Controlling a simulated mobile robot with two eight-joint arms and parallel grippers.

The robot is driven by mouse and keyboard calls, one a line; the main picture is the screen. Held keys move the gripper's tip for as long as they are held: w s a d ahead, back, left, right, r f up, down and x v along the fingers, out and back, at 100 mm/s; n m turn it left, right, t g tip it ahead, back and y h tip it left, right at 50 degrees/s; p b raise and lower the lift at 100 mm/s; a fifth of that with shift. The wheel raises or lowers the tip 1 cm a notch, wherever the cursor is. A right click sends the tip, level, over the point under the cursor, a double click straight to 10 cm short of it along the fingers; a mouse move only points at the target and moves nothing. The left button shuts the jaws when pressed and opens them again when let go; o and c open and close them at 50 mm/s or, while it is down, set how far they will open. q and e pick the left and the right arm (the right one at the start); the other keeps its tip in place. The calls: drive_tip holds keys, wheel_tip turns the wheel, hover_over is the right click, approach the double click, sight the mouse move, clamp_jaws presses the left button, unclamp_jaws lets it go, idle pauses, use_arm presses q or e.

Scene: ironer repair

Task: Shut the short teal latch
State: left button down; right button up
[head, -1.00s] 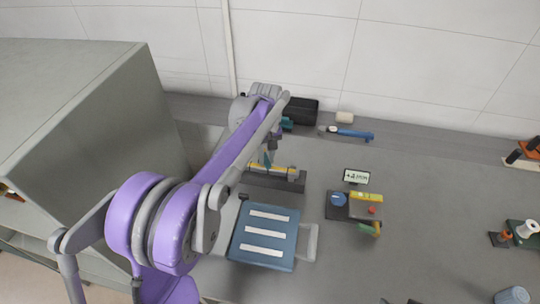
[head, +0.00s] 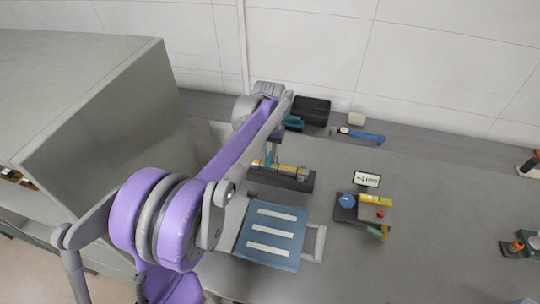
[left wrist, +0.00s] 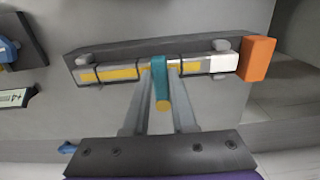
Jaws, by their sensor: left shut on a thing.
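The teal latch (left wrist: 161,85) is a short lever with a yellow end, standing out from a grey bar with yellow strips (left wrist: 112,72). In the left wrist view it lies between the two fingers of my left gripper (left wrist: 160,70), which is shut on it. In the head view the bar (head: 292,172) sits on its dark base on the bench, and my left arm partly hides it. The teal latch also shows small there (head: 269,157). I cannot see my right gripper.
An orange block (left wrist: 257,59) stands at the bar's end. A blue panel with white strips (head: 270,235) lies in front of the bar. A small display (head: 367,179), a black box (head: 312,110) and a blue-handled tool (head: 362,135) are nearby.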

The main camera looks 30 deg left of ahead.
sight(269, 159)
idle(0.3)
use_arm(q)
drive_tip(key=c, duration=0.7)
unclamp_jaws()
drive_tip(key=shift+r, duration=0.15)
use_arm(e)
drive_tip(key=shift+w+r+p, duration=0.1)
drive_tip(key=shift+r+p, duration=0.25)
drive_tip(key=shift+r, duration=0.15)
use_arm(q)
wheel_tip(269, 159, up, 11)
drive_tip(key=shift+f, duration=0.2)
